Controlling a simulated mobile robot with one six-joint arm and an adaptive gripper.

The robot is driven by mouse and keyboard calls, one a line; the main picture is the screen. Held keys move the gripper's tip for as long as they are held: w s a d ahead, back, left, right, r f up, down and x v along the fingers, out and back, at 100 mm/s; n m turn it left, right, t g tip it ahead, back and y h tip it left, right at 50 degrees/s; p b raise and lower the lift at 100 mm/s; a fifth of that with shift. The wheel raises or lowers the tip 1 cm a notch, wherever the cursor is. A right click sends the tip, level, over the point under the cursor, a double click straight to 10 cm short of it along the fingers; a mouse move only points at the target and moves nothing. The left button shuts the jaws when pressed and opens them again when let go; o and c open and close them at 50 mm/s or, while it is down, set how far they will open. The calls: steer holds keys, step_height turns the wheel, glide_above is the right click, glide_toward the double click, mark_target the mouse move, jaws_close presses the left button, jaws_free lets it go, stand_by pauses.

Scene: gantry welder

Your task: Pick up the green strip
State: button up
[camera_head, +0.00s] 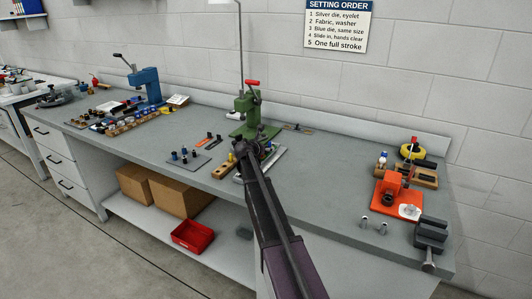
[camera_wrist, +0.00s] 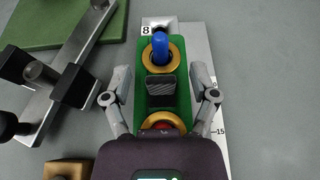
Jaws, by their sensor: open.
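The green strip (camera_wrist: 183,96) lies lengthwise in the wrist view, on a pale plate with number marks. It has a gold ring near each end. A blue peg (camera_wrist: 160,45) stands in the far ring, and something red shows in the near ring, partly hidden by my wrist. A dark ribbed block (camera_wrist: 160,88) sits at the strip's middle. My gripper (camera_wrist: 161,72) is open, with one finger on each side of the strip and nothing visibly held. In the head view my gripper (camera_head: 246,150) is beside the green press, and the strip cannot be made out there.
The green press (camera_head: 250,115) stands close behind my gripper; its green base (camera_wrist: 55,22) and a metal bar lie at left in the wrist view. A wooden block (camera_wrist: 68,168) is near the left finger. An orange tool (camera_head: 390,195) and vise (camera_head: 430,235) stand right. The bench between is mostly clear.

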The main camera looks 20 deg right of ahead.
jaws_close()
steer(key=shift+r, duration=0.2)
stand_by(0.3)
step_height(320, 180, up, 10)
steer(key=p, duration=1)
steer(key=shift+f, duration=0.2)
steer(key=shift+r, duration=0.1)
stand_by(0.3)
steer(key=shift+r+p, duration=1.55)
steer(key=shift+p, duration=0.1)
